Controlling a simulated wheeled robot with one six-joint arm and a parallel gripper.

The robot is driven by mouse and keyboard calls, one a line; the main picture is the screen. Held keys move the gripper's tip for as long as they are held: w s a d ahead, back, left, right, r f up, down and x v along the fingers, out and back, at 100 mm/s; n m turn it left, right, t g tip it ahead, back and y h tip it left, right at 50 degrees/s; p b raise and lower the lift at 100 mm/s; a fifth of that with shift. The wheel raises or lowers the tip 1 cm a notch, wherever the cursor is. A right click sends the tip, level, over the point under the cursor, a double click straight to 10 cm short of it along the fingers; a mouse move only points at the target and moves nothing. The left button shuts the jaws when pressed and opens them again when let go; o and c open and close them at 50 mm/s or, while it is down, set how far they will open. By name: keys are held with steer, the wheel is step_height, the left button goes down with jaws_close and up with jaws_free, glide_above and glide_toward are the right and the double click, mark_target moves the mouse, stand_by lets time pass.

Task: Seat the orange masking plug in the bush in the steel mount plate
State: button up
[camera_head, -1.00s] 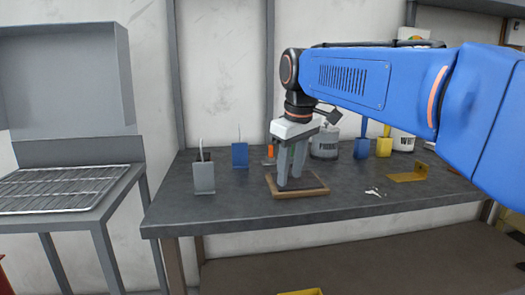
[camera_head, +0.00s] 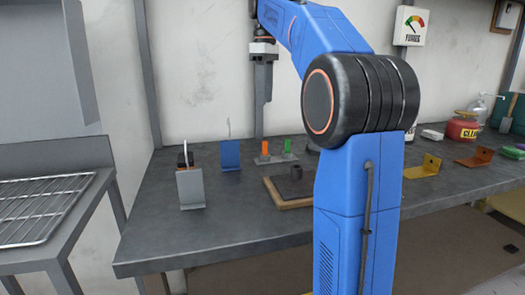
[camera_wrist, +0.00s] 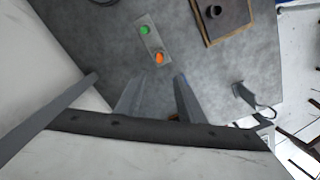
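The orange plug (camera_head: 265,148) stands upright in a small grey holder (camera_head: 263,160) at the back of the bench, left of a green plug (camera_head: 288,146). In the wrist view the orange plug (camera_wrist: 159,57) and green plug (camera_wrist: 145,30) show from above. A dark bush (camera_head: 296,172) stands on a dark mount plate (camera_head: 283,187) on a wooden board, in front of the holder; part is behind my arm. The bush's open top (camera_wrist: 213,11) shows in the wrist view. My gripper (camera_head: 264,103) is high above the holder, fingers down. Its fingertips (camera_wrist: 157,84) are apart and empty.
A grey bracket (camera_head: 190,188) and a blue bracket (camera_head: 230,155) stand left of the holder. Yellow and orange brackets (camera_head: 475,157) and a red jar (camera_head: 462,127) are at the right. A wire rack (camera_head: 40,208) is at far left. The bench's front left is clear.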

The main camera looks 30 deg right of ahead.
mark_target(265, 142)
step_height(265, 142, down, 16)
stand_by(0.7)
jaws_close()
